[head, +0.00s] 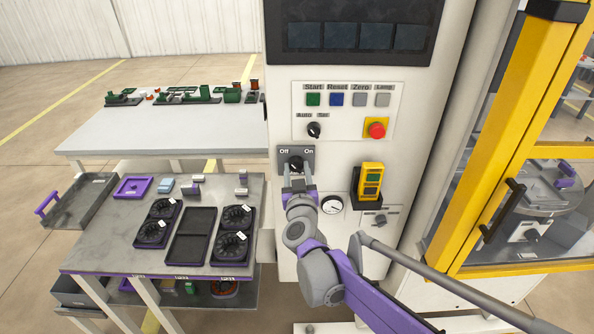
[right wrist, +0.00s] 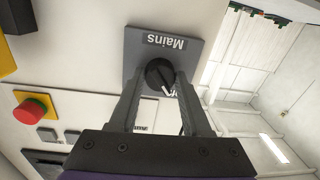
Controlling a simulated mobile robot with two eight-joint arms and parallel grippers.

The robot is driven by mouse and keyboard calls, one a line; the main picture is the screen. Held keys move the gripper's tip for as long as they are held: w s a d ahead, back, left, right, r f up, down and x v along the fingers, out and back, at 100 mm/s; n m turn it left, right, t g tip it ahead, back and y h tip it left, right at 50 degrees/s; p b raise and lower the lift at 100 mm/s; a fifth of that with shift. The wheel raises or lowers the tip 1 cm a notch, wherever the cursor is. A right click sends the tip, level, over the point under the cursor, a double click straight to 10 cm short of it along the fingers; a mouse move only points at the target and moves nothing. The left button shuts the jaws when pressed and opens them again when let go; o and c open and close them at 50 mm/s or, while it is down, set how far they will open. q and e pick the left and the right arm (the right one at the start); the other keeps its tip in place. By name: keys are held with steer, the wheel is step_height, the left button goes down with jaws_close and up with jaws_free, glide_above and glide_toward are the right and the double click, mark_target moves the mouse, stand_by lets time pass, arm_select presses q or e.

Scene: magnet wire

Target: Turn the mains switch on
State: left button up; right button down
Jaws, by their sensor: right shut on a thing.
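The mains switch (head: 296,163) is a black rotary knob on a grey plate on the white machine panel, with "Off" at upper left and "On" at upper right. In the right wrist view the knob (right wrist: 159,73) appears upside down under the word "Mains". Its white pointer slants toward the partly hidden label on the Off side. My right gripper (head: 294,177) reaches up from below and its two fingers are shut on the knob, one on each side, as the right wrist view (right wrist: 160,88) shows. My left gripper is not in view.
Above are a selector knob (head: 314,130), several push buttons and a red emergency stop (head: 376,130). A yellow device (head: 370,182) hangs just right of the switch, and a gauge (head: 332,204) is below. A workbench (head: 256,215) stands left; a yellow-framed enclosure (head: 470,170) stands right.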

steer(key=m, duration=0.7)
steer(key=shift+a+m, duration=0.1)
steer(key=shift+m, duration=0.3)
steer(key=m, duration=0.4)
steer(key=shift+m+t, duration=0.3)
steer(key=shift+m+h, duration=0.3)
steer(key=shift+m, duration=1.5)
steer(key=shift+p, duration=0.3)
steer(key=shift+c, duration=1.8)
jaws_free()
